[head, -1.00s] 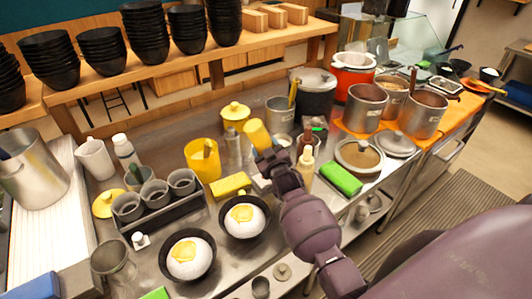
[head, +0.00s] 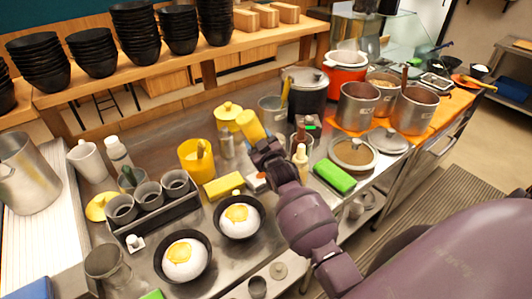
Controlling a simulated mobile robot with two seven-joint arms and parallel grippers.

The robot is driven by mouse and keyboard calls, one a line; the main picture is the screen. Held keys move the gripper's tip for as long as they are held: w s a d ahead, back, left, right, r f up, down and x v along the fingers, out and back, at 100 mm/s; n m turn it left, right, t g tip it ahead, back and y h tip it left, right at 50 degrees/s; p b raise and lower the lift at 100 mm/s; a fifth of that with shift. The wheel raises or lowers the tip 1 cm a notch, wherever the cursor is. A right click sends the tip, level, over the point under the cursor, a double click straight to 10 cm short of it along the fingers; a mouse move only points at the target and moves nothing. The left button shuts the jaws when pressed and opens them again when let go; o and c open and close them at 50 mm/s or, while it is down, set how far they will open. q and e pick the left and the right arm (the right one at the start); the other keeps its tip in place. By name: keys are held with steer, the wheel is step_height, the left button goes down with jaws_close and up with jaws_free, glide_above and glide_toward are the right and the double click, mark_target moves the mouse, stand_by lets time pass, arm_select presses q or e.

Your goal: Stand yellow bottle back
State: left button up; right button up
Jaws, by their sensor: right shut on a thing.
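The yellow bottle (head: 249,125) is tilted, its upper end leaning left, and looks raised above the steel counter. My right gripper (head: 264,148) is shut on its lower part, and the fingers hide that end. Behind and left of the bottle stands a yellow lidded pot (head: 228,116). A pale cream bottle (head: 301,162) stands upright just right of my gripper. My left gripper is out of view.
A yellow container (head: 196,159), a yellow block (head: 223,186) and two black bowls with egg-topped rice (head: 240,217) lie left of my arm. A green block (head: 335,176) and steel pots (head: 357,106) are to the right. The counter is crowded.

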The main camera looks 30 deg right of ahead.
mark_target(261, 132)
steer(key=shift+r, duration=2.5)
